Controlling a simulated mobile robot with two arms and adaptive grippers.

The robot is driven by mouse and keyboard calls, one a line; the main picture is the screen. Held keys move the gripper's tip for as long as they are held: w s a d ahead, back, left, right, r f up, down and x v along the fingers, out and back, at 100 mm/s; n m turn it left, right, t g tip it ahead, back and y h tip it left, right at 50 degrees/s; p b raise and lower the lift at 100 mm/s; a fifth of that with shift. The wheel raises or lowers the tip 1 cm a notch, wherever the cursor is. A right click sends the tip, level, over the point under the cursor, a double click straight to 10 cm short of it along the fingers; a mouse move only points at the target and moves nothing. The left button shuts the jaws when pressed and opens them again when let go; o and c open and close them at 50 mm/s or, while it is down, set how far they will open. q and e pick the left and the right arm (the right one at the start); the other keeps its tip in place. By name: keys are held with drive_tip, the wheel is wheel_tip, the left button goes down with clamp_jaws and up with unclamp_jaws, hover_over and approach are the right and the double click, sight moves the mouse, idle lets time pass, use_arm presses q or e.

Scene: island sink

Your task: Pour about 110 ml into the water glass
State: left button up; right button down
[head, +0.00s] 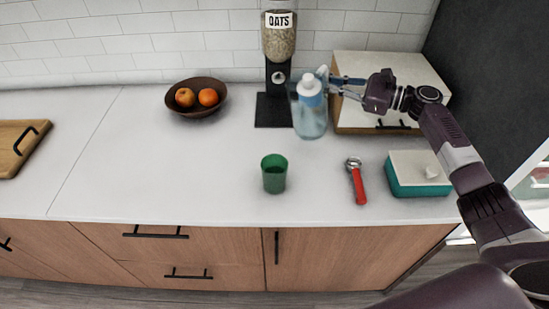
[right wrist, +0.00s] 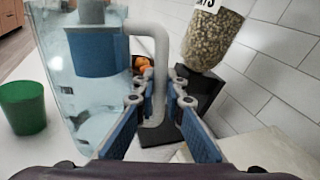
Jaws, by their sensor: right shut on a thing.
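A clear, bluish water pitcher (head: 310,118) with a white and blue top stands upright at the back of the counter, in front of the oats dispenser. My right gripper (head: 337,84) reaches it from the right and is shut on its pale handle (right wrist: 160,75), as the right wrist view shows. I cannot tell whether the pitcher touches the counter. A green glass (head: 274,176) stands upright nearer the front edge, to the left of and in front of the pitcher; it also shows in the right wrist view (right wrist: 22,108). My left gripper is not in view.
An oats dispenser (head: 279,45) stands behind the pitcher, and a wooden box (head: 385,60) is behind my right gripper. A red-handled tool (head: 358,185) and a teal box (head: 418,185) lie right of the glass. A fruit bowl (head: 196,110) is at the left; the counter between is clear.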

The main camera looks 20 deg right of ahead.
drive_tip(key=shift+w+d+r+m+p, duration=0.15)
drive_tip(key=shift+r+m+p, duration=0.05)
drive_tip(key=shift+r+m, duration=0.25)
drive_tip(key=shift+w+d+r+m+p, duration=0.15)
drive_tip(key=shift+r+m, duration=0.15)
drive_tip(key=shift+m, duration=0.15)
drive_tip(key=shift+w+d+m, duration=0.15)
drive_tip(key=shift+w+m, duration=0.05)
drive_tip(key=shift+m, duration=0.4)
drive_tip(key=shift+r, duration=0.1)
drive_tip(key=shift+s, duration=0.1)
idle(1.6)
